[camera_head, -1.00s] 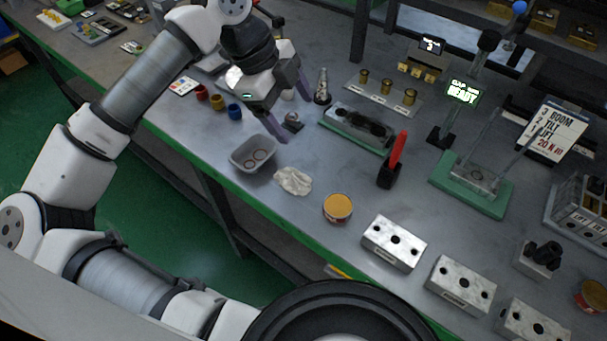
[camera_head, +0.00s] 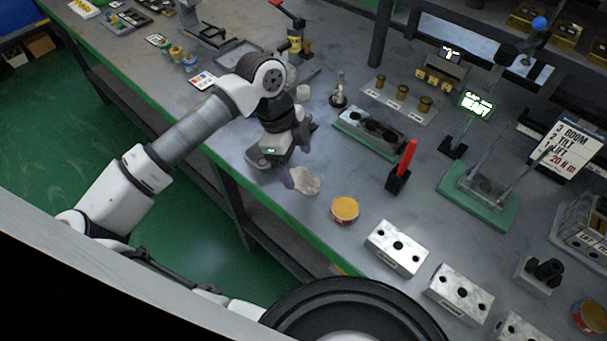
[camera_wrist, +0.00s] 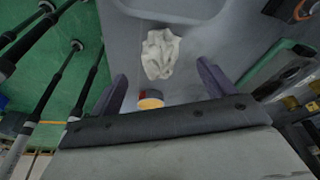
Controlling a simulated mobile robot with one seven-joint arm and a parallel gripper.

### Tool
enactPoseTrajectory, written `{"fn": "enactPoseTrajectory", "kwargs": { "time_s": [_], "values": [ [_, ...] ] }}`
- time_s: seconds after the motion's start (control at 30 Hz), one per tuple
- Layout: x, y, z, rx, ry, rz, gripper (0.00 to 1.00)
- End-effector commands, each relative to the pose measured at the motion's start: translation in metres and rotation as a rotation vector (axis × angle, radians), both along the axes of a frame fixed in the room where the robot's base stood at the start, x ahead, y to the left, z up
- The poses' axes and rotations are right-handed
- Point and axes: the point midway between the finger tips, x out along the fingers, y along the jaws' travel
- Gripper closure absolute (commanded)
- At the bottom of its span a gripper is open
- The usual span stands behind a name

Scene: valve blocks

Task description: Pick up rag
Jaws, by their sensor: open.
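The rag (camera_head: 304,182) is a crumpled off-white cloth on the grey bench top, near the bench's front edge. It also shows in the wrist view (camera_wrist: 160,54), ahead of and between my fingers. My gripper (camera_head: 298,168) is open and empty, with its purple-grey fingers pointing down close to the rag's left side in the head view. In the wrist view my gripper (camera_wrist: 162,82) has its two fingers spread wide, with the rag lying beyond the tips. I cannot tell whether a finger touches it.
An orange-topped tin (camera_head: 344,209) stands just right of the rag. A grey tray (camera_head: 262,170) is partly hidden behind my gripper. A red-handled tool in a black holder (camera_head: 401,170) and metal valve blocks (camera_head: 396,247) are further right. The green bench edge (camera_head: 290,232) is near.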

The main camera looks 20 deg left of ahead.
Motion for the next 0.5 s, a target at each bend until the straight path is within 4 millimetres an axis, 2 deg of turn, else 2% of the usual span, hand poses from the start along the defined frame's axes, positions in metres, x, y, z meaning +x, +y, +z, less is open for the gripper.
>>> {"fn": "enactPoseTrajectory", "kwargs": {
  "time_s": [0.23, 0.5],
  "values": [
    [-0.001, -0.012, -0.031, -0.003, 0.002, -0.001, 0.19],
    [-0.001, -0.013, -0.038, -0.001, 0.0, -0.001, 0.19]
  ]
}}
